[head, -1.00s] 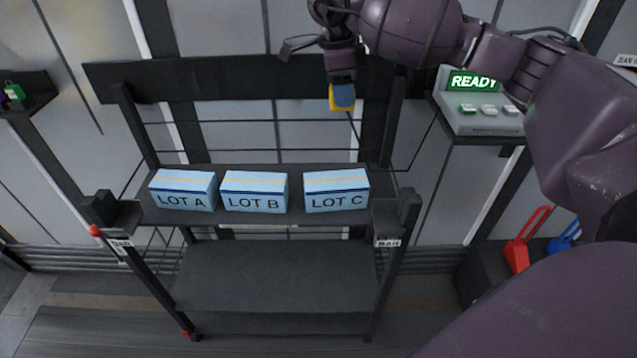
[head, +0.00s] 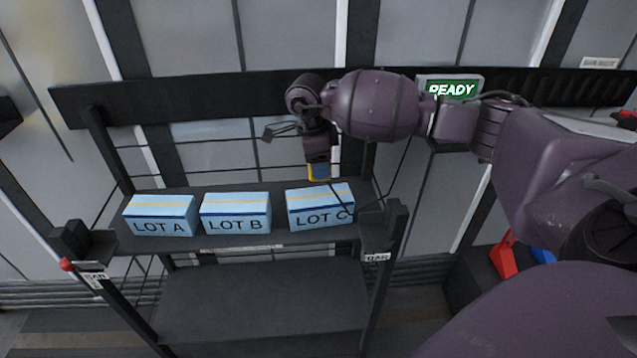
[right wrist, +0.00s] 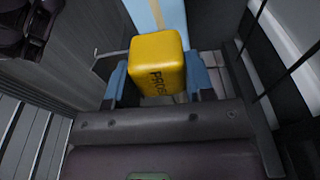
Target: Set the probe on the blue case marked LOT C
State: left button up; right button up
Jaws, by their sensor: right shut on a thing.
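My right gripper (head: 318,168) is shut on the yellow probe (right wrist: 158,62), whose side lettering is partly hidden. In the head view the probe is at the upper rear part of the blue case marked LOT C (head: 320,210); I cannot tell whether it touches the top. A thin dark line runs down from the probe in front of this case. The LOT C case stands slightly turned on the shelf. In the right wrist view the blue case (right wrist: 148,14) shows beyond the probe. My left gripper is not in view.
Blue cases marked LOT A (head: 160,215) and LOT B (head: 236,213) stand to the left on the same rack shelf (head: 275,239). Rack posts rise at both ends. A READY display (head: 453,89) is behind my right arm. The lower shelf (head: 262,300) is bare.

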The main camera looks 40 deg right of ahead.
aim_at(320, 195)
notch_tip(320, 195, down, 6)
jog(key=shift+r+b, duration=0.15)
jog(key=shift+b, duration=0.25)
jog(key=o, duration=1)
